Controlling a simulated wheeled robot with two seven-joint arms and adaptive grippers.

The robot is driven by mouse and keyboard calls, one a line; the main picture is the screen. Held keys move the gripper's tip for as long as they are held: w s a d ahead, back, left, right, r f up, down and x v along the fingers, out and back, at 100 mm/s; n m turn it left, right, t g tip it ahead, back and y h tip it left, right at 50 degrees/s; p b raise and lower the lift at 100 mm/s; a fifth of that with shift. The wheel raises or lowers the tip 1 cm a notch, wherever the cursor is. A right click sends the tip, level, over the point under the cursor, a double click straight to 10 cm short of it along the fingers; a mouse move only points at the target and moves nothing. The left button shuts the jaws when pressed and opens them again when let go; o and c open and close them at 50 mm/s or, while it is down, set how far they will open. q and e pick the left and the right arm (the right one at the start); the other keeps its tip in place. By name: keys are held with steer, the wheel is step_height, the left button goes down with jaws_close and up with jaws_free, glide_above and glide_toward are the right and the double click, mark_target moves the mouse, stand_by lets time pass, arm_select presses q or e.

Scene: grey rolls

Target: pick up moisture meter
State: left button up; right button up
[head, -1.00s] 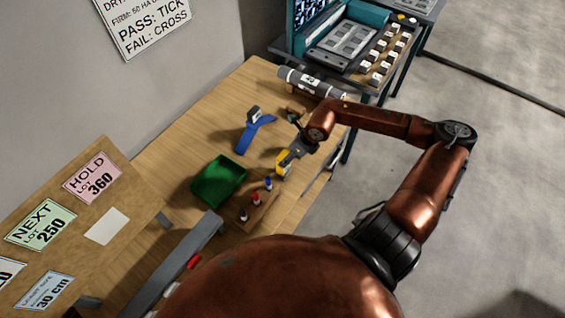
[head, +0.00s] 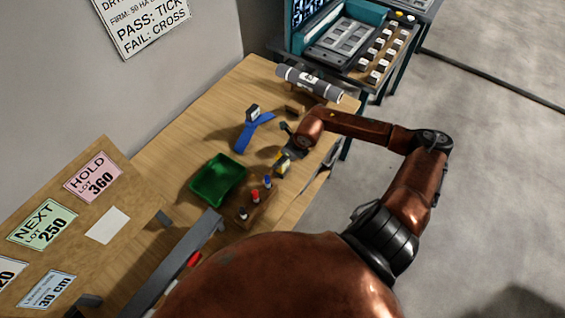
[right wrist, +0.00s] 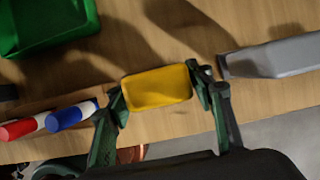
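The moisture meter appears to be the yellow block (right wrist: 157,87); its face shows plain yellow, with no display or markings visible. It also shows in the head view (head: 279,161), partly hidden by my right gripper near the table's right edge. My right gripper (right wrist: 160,94) has one finger at each end of the block, and both pads appear to touch it. I cannot tell whether the block is clear of the table. My left gripper is not in view.
A green tray (head: 217,181) and a wooden rack (head: 252,209) with red and blue pieces stand close by. A blue forked item (head: 251,134) lies behind. A grey roll (head: 309,83) lies at the table's far end. A grey object (right wrist: 275,56) lies right in the wrist view.

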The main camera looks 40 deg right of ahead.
steer(key=c, duration=0.9)
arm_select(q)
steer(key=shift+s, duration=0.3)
arm_select(e)
steer(key=shift+c, duration=0.3)
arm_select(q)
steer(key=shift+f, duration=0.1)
arm_select(e)
steer(key=shift+r, duration=0.15)
steer(key=shift+r, duration=0.2)
step_height(320, 180, up, 2)
steer(key=shift+w+r+b, duration=0.1)
steer(key=shift+b, duration=0.3)
arm_select(q)
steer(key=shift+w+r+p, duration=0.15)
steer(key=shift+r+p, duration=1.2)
steer(key=shift+p, duration=0.15)
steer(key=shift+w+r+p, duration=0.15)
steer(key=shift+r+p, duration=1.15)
steer(key=shift+p, duration=0.15)
arm_select(e)
steer(key=s+r, duration=1)
steer(key=s, duration=0.4)
steer(key=shift+d, duration=0.1)
